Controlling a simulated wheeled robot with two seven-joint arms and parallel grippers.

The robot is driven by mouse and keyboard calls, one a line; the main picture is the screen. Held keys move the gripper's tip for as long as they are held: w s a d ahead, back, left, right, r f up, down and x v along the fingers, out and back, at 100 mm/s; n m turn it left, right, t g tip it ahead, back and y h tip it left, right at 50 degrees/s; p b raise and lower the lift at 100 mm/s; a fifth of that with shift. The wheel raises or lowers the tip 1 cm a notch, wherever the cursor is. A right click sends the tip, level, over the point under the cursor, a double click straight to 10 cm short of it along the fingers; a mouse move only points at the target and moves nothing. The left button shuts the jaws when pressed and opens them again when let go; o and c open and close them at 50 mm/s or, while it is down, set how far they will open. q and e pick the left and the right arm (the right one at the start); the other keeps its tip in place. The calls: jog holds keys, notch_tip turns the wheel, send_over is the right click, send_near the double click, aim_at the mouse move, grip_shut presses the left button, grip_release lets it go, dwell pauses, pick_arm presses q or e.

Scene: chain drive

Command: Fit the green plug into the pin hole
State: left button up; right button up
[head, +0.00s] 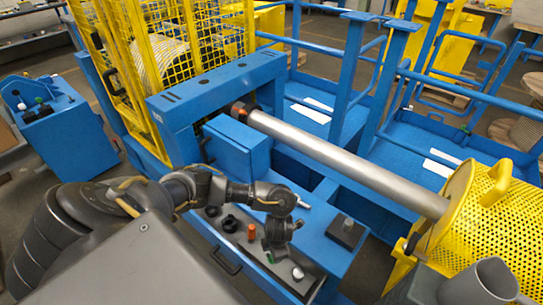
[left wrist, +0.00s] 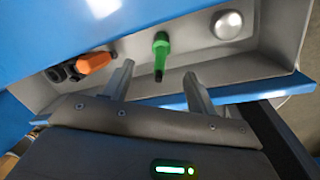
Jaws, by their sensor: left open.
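The green plug (left wrist: 160,46) stands in the grey tray in the left wrist view, its dark narrow end toward my gripper. My left gripper (left wrist: 158,84) is open and empty. Its two fingers lie either side of the plug's line, with the plug just beyond the fingertips and apart from them. In the head view the left gripper (head: 273,247) is over the front tray, and a small bit of the green plug (head: 270,257) shows beside it. I cannot make out the pin hole in either view. My right gripper is not in view.
The tray also holds an orange piece (left wrist: 94,62), black round parts (left wrist: 62,72) and a silver knob (left wrist: 227,24). A dark block (head: 345,232) sits on the blue bench to the right. A long grey roller (head: 340,160) and a yellow perforated guard (head: 490,215) lie beyond.

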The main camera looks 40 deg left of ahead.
pick_arm(q)
jog(key=f, duration=0.1)
jog(key=f+b, duration=0.1)
jog(key=f, duration=0.2)
jog(key=shift+w+a+f+b, duration=0.15)
jog(key=shift+a+b, duration=0.1)
jog(key=shift+b, duration=0.15)
jog(key=shift+f, duration=0.25)
jog(key=f, duration=0.1)
jog(key=f+b, duration=0.1)
jog(key=f, duration=0.2)
jog(key=shift+w+a+f, duration=0.15)
jog(key=shift+a+f, duration=0.2)
jog(key=shift+f, duration=0.05)
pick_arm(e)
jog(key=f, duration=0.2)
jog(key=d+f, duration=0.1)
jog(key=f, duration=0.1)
pick_arm(q)
jog(key=shift+c, duration=0.4)
jog(key=c, duration=1)
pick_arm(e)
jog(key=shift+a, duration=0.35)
pick_arm(q)
jog(key=shift+r, duration=0.1)
jog(key=shift+c, duration=0.2)
